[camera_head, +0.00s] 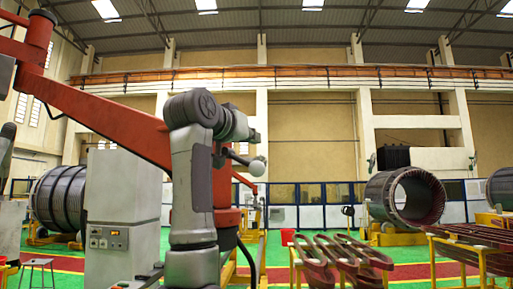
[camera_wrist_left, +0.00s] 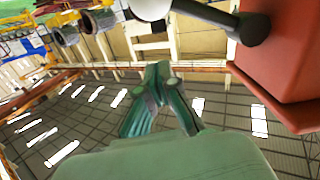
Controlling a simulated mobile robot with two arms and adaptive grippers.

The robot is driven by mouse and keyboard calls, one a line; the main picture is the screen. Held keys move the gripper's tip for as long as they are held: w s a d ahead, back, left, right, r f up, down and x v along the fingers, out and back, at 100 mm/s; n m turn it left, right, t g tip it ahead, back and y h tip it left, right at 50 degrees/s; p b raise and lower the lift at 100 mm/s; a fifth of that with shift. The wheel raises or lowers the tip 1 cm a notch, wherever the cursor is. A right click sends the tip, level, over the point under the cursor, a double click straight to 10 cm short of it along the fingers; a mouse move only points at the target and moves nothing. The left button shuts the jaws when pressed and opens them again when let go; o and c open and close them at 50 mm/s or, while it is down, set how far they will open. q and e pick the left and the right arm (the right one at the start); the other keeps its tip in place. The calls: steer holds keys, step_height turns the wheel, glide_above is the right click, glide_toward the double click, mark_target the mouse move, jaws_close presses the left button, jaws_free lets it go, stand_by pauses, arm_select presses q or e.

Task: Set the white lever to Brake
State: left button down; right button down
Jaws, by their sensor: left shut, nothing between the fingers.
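The white lever is a white ball knob (camera_head: 257,167) on a short stem at the side of the red machine, in the middle of the head view. The Brake marking cannot be made out. My right gripper is not in view.
The red machine's long arm (camera_head: 105,112) slopes across the left, close to my wrist. A grey control cabinet (camera_head: 122,215) stands left of my arm. Brown coils (camera_head: 335,255) lie on yellow stands at front right. A large stator (camera_head: 405,198) stands farther back. The air right of the knob looks free.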

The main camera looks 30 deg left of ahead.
arm_select(q)
steer(key=s+b, duration=0.2)
steer(key=s, duration=0.4)
steer(key=shift+d, duration=0.25)
steer(key=shift+w, duration=0.1)
